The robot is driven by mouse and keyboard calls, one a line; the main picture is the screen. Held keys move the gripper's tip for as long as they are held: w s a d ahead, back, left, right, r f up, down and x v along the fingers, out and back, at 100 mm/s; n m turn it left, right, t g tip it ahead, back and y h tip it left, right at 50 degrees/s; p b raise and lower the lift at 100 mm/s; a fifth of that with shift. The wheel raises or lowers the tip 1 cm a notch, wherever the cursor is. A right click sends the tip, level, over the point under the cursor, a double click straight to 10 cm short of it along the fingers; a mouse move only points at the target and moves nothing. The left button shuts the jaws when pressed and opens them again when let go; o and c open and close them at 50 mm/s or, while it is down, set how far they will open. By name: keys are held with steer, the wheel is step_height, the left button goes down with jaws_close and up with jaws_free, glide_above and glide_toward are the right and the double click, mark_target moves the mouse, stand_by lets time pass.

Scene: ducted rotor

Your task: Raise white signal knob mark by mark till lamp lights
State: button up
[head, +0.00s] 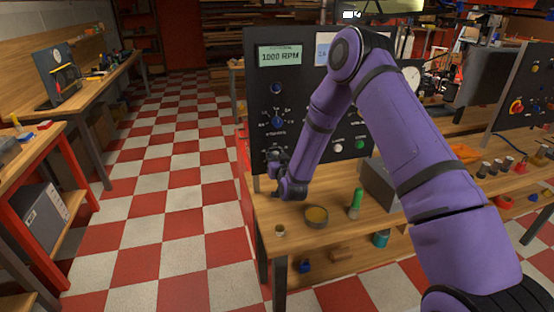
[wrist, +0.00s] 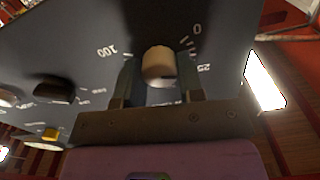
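A cream-white knob (wrist: 158,64) stands out from a dark panel in the wrist view, with printed marks around it reading 0, 25 and 100. My gripper (wrist: 157,76) has one finger on each side of the knob, with a narrow gap showing to the left finger and a smaller one to the right. The fingers look open around it. In the head view my gripper (head: 277,163) is at the lower left of the panel (head: 300,105) and hides this knob. A white round fitting (head: 338,147) and a green one (head: 360,144) sit on the panel; I cannot tell whether either is a lit lamp.
A display (head: 279,56) reads 1000 RPM, above a dark selector knob (head: 277,122). On the bench (head: 285,212) below stand a round dish (head: 316,216), a green-topped item (head: 356,202) and a grey box (head: 382,185). The checkered floor to the left is clear.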

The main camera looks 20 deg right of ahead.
steer(key=shift+m, duration=2.4)
steer(key=o, duration=0.9)
steer(key=s, duration=1)
steer(key=shift+s, duration=0.4)
